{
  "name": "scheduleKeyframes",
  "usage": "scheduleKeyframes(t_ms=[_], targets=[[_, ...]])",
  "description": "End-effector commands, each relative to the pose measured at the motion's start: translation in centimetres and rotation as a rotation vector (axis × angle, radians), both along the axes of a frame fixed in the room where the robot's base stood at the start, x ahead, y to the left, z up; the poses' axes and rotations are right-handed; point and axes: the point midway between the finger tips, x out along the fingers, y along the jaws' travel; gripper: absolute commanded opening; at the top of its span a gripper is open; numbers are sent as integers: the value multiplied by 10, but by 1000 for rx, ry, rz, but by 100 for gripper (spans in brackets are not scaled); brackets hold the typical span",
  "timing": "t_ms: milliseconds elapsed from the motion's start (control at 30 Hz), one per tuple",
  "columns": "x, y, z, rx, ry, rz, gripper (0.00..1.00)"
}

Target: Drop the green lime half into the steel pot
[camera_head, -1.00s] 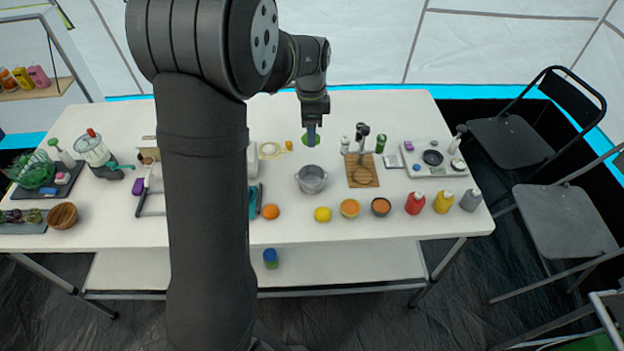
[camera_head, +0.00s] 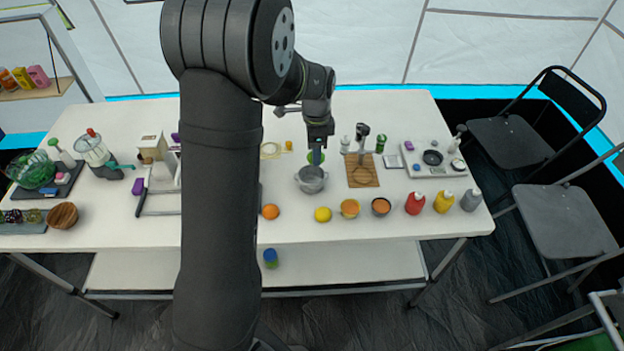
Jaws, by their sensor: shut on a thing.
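The steel pot (camera_head: 311,183) stands on the white table near its middle. My gripper (camera_head: 317,156) points down at the pot's far rim in the picture. It is shut on the green lime half (camera_head: 311,158), which shows on both sides of the fingers. The lime half appears above the pot's back edge; its exact height over the pot I cannot tell. My arm hides part of the table left of the pot.
A wooden board (camera_head: 362,172) with a dark tool stands right of the pot. An orange (camera_head: 270,211), a lemon (camera_head: 323,214) and small bowls (camera_head: 381,206) line the front. Red (camera_head: 415,203) and yellow (camera_head: 443,202) bottles stand at the right.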

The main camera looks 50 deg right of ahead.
Motion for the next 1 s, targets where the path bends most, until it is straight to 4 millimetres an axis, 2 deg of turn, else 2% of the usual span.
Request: scheduleKeyframes(t_ms=[33, 67, 167, 200, 467, 567, 767, 1000], targets=[[0, 0, 0, 0, 0, 0, 27], [0, 0, 0, 0, 0, 0, 46], [0, 0, 0, 0, 0, 0, 66], [0, 0, 0, 0, 0, 0, 67], [0, 0, 1, -1, -1, 0, 67], [0, -1, 7, -2, -1, 0, 67], [1, -1, 43, -6, -3, 0, 67], [1, -1, 103, -6, -3, 0, 67]])
